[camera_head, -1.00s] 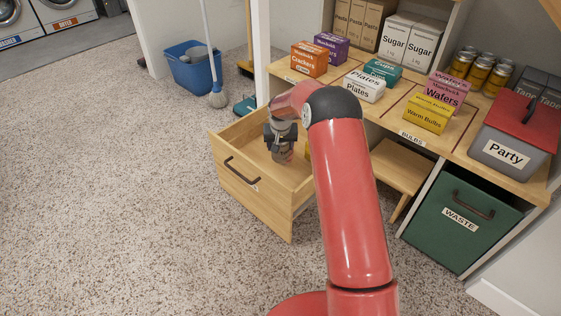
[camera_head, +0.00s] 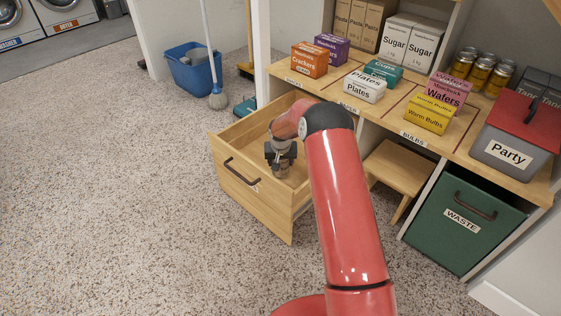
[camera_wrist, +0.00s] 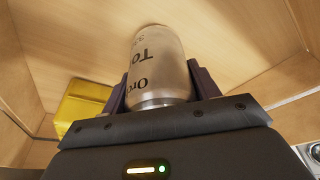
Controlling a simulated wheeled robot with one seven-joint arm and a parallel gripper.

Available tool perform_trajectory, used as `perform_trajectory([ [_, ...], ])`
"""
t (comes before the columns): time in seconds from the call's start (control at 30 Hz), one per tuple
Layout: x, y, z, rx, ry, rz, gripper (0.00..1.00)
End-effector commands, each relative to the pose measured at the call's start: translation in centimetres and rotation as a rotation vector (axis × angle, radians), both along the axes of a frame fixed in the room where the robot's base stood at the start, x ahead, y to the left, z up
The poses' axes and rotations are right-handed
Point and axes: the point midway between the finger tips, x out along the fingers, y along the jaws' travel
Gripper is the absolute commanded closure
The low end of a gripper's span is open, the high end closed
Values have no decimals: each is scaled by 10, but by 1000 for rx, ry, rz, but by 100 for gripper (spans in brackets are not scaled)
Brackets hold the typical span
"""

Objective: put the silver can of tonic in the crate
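The silver can of tonic (camera_wrist: 160,65) is between the two fingers of my gripper (camera_wrist: 160,88) in the wrist view. Its near rim is close to the palm and part of its label shows. The fingers are against its sides. In the head view my gripper (camera_head: 281,152) points down inside the open wooden drawer (camera_head: 240,181), with the can (camera_head: 282,168) below it. I cannot tell whether the can touches the drawer floor. I see nothing that is clearly the crate.
A yellow box (camera_wrist: 82,102) lies in the drawer. The drawer's walls surround my gripper. A shelf to the right holds boxes and several yellow cans (camera_head: 481,72). A green waste bin (camera_head: 462,222) and a wooden step stool (camera_head: 397,167) stand below. The floor at left is clear.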

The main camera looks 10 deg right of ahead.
Motion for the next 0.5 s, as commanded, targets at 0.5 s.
perform_trajectory([
  [0.5, 0, 0, 6, 0, 0, 0, 19],
])
